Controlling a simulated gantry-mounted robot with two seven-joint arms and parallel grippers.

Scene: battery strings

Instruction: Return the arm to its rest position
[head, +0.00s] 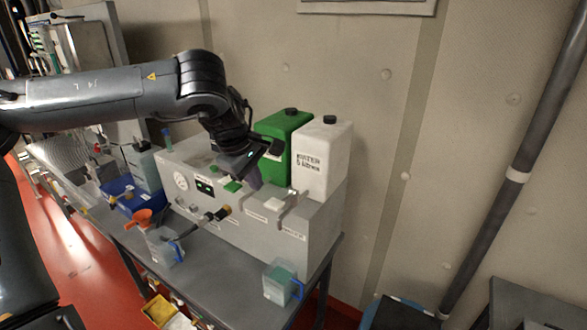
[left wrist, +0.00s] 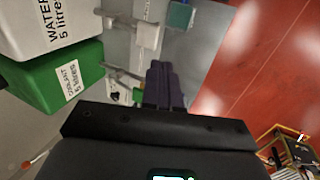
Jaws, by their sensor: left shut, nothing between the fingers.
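My left arm reaches in from the left in the head view. Its gripper (head: 254,178) hangs in front of the green container, above the grey machine. In the left wrist view the two dark fingers (left wrist: 164,84) are together, with nothing between them. The gripper appears apart from the things around it. My right gripper is not in view.
A green container (head: 275,129) and a white water container (head: 322,158) stand on the grey machine (head: 317,232).

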